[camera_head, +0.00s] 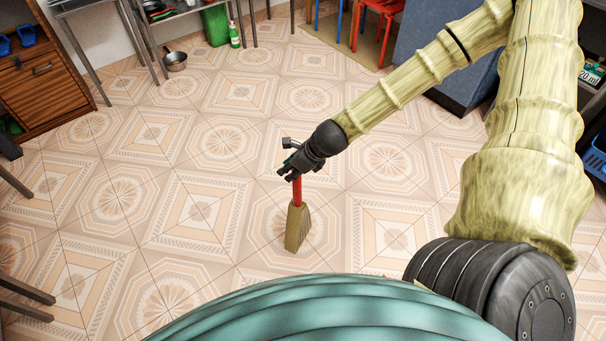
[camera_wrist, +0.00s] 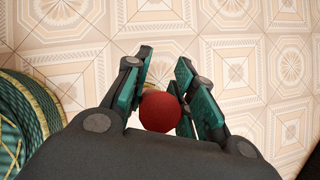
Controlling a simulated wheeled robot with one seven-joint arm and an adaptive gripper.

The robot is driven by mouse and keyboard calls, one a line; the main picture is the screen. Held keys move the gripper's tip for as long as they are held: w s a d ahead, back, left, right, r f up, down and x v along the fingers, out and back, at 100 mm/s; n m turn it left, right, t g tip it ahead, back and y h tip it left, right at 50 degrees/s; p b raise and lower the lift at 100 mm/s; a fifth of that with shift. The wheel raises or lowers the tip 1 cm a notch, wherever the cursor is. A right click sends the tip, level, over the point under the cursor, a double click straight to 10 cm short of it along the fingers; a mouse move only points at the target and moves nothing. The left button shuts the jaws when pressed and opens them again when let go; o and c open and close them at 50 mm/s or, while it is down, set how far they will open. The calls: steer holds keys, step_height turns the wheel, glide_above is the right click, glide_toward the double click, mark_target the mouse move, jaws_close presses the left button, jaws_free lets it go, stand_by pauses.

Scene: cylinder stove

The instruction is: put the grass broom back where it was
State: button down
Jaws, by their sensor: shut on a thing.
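The grass broom (camera_head: 297,226) has a red handle and a tan, flared brush head. In the head view it hangs upright, brush down, over the tiled floor in front of me; whether the brush touches the floor I cannot tell. My gripper (camera_head: 289,172) is shut on the top of its red handle. In the wrist view the round red handle end (camera_wrist: 160,111) shows between the two fingers of my gripper (camera_wrist: 163,95), and the brush is hidden below it.
The patterned tile floor (camera_head: 150,190) around the broom is clear. A wooden cabinet (camera_head: 40,85) is at left, a blue-grey block (camera_head: 440,60) at back right.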

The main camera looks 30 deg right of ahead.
steer(key=w+d+f+b, duration=0.2)
steer(key=w+d+f, duration=0.3)
steer(key=w+d, duration=0.5)
steer(key=shift+w+d+f+b, duration=0.2)
steer(key=shift+w+b, duration=0.1)
steer(key=shift+w, duration=0.8)
steer(key=shift+f, duration=0.15)
steer(key=c, duration=1.2)
jaws_free()
